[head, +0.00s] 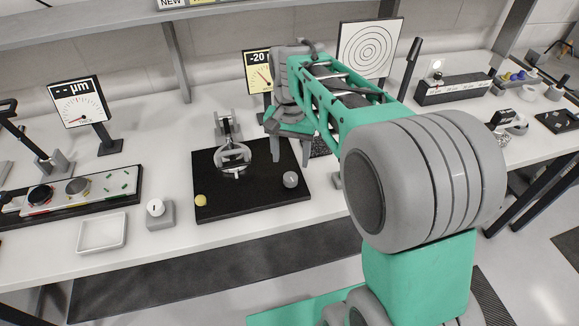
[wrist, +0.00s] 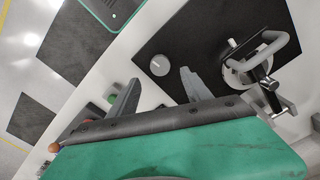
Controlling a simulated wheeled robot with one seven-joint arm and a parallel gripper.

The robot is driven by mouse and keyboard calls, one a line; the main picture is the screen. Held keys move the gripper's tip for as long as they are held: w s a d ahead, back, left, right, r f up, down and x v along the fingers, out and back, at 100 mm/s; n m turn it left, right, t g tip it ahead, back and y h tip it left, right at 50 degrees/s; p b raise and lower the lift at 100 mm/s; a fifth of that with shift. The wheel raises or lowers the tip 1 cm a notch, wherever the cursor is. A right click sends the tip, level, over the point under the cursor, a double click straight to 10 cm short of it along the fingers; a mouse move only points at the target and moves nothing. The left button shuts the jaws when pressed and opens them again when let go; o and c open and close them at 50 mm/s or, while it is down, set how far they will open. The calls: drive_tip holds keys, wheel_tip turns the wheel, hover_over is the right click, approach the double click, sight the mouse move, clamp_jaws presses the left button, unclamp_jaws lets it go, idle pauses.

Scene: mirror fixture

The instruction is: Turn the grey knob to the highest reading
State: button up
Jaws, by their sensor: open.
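The grey knob (head: 291,179) is a small round knob near the right front of the black board (head: 240,205). In the wrist view the knob (wrist: 159,65) shows a light mark on top. My gripper (head: 290,160) is open and empty, fingers pointing down over the board. In the wrist view the gap of my gripper (wrist: 160,77) lines up with the knob, which shows just beyond the fingertips; neither finger appears to touch it. A display (head: 257,72) behind reads -20 above a dial, its right side hidden by my arm.
A round mirror in a fork mount (head: 232,158) stands on the board, left of my gripper. A yellow knob (head: 201,200) sits at the board's front left. A µm display (head: 77,103) shows dashes. A white tray (head: 102,233) and a small grey box with a white dial (head: 157,212) are left.

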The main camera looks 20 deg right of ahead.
sight(290, 176)
wheel_tip(290, 176, down, 7)
drive_tip(key=shift+f+p, duration=0.2)
drive_tip(key=shift+p, duration=0.25)
drive_tip(key=shift+c, duration=0.4)
clamp_jaws()
